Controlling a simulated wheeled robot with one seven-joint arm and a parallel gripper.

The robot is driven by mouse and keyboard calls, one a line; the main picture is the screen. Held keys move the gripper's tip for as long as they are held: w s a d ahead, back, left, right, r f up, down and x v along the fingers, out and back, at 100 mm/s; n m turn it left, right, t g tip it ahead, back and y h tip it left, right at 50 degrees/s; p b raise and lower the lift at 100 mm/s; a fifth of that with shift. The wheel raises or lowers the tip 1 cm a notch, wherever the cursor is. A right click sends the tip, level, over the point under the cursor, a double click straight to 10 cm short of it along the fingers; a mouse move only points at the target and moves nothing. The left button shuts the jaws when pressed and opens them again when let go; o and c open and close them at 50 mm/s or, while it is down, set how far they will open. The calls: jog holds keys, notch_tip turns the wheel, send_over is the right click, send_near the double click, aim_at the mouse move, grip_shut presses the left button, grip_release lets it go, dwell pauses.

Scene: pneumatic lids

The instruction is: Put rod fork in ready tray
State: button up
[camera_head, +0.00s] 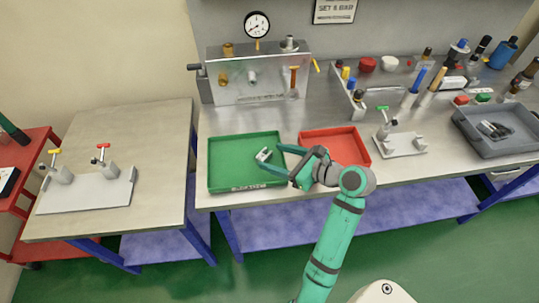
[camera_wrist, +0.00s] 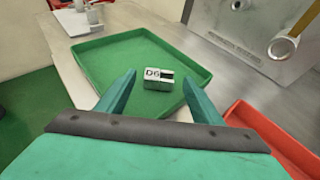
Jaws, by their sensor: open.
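The rod fork (camera_wrist: 158,79), a small silver block with a slot and dark lettering that looks like "D6", shows in the wrist view between my fingers and above the green tray's floor. In the head view the rod fork (camera_head: 264,155) is over the right part of the green tray (camera_head: 228,180), which I take as the ready tray. My gripper (camera_head: 270,160) is open around the fork in the head view. In the wrist view my gripper (camera_wrist: 160,95) has its two teal fingers spread apart, with gaps beside the fork. I cannot tell whether the fork rests on the tray floor.
A red tray (camera_head: 348,146) stands right of the green tray (camera_wrist: 95,62). A metal fixture panel (camera_head: 258,78) stands behind. A clamp plate (camera_head: 402,146) and grey bin (camera_head: 495,134) are further right. A gap separates the left table (camera_head: 125,135) from the bench.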

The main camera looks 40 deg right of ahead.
jog(key=v, duration=0.8)
jog(key=shift+s+r, duration=0.1)
jog(key=shift+s, duration=0.2)
jog(key=shift+d, duration=0.1)
